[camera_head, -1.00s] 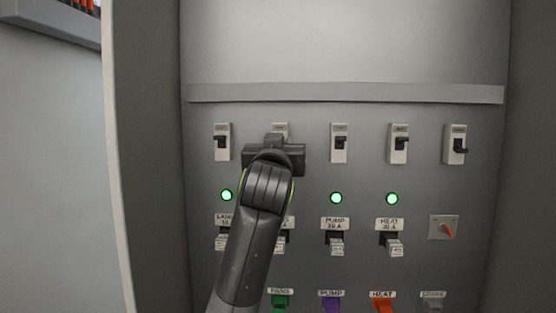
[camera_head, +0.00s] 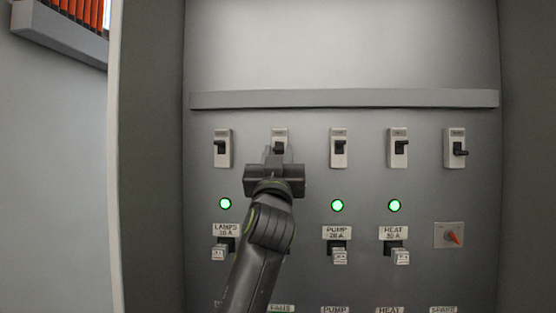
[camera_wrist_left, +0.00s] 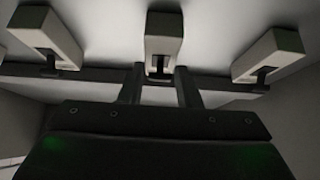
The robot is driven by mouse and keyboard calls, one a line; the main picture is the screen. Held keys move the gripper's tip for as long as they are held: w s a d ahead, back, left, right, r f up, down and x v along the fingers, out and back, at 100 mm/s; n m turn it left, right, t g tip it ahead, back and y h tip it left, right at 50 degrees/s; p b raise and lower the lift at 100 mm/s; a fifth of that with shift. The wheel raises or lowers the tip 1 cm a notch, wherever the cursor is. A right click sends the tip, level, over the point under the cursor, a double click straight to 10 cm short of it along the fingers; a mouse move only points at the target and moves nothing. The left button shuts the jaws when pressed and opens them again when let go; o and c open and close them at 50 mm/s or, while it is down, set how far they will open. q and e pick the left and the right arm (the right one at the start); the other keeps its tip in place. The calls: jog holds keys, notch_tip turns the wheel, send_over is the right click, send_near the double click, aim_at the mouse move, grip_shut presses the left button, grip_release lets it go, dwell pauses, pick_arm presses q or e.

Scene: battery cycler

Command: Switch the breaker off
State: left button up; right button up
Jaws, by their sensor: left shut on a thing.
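A row of several white breakers with black levers runs across the grey panel. My left gripper (camera_head: 278,156) is at the second breaker from the left (camera_head: 280,134), its body just below it. The left wrist view shows that breaker (camera_wrist_left: 164,35) in the middle, with its black lever (camera_wrist_left: 158,75) between the two fingers. The gripper is shut on this lever. The gripper body hides the panel below the breaker, including any lamp there. My right gripper is in neither view.
Neighbouring breakers stand close on the left (camera_head: 223,156) and right (camera_head: 339,154). Green lamps (camera_head: 337,206) and labelled plugs (camera_head: 340,257) sit lower. A ledge (camera_head: 345,98) runs above the row.

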pick_arm(q)
jog(key=o, duration=0.9)
jog(key=shift+f, duration=0.1)
jog(key=shift+s+f, duration=0.2)
jog(key=shift+s, duration=0.1)
jog(key=b+v, duration=0.8)
jog(key=v, duration=0.8)
jog(key=shift+s+f, duration=0.1)
jog(key=shift+s, duration=0.25)
